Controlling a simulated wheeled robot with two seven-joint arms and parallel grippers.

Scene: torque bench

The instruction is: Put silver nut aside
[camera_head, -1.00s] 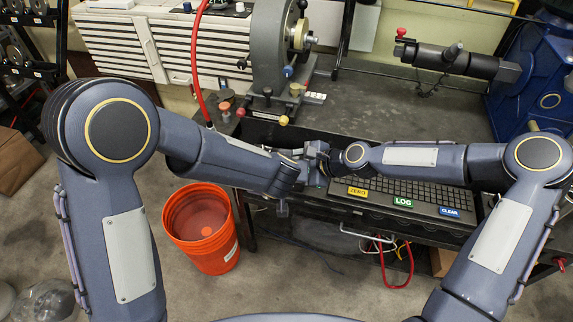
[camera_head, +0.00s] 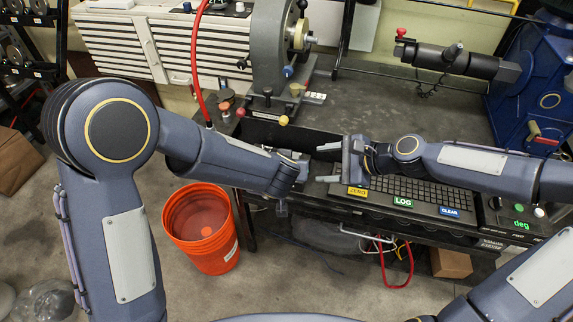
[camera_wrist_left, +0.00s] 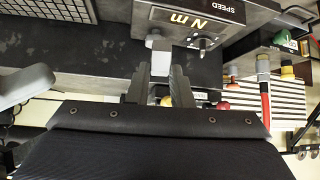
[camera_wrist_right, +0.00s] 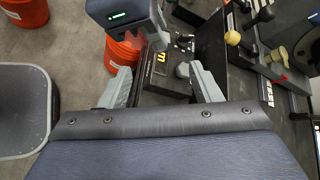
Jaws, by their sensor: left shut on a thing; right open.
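My left gripper (camera_head: 300,168) is shut, just in front of the bench's near left part; its fingers (camera_wrist_left: 160,85) show close together in the left wrist view. A pale grey piece (camera_wrist_left: 160,44) shows at its fingertips, which I take for the silver nut; its shape is not clear and in the head view it is hidden. My right gripper (camera_head: 328,163) is open and empty, facing the left one from the right with a gap between them. Its spread fingers (camera_wrist_right: 165,88) also show in the right wrist view.
An orange bucket (camera_head: 205,228) stands on the floor left of the bench. A keyboard (camera_head: 420,192) with ZERO, LOG and CLEAR labels lies along the bench's front edge. A grey machine (camera_head: 275,50) and a red hose (camera_head: 196,65) stand behind. The middle benchtop (camera_head: 400,115) is clear.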

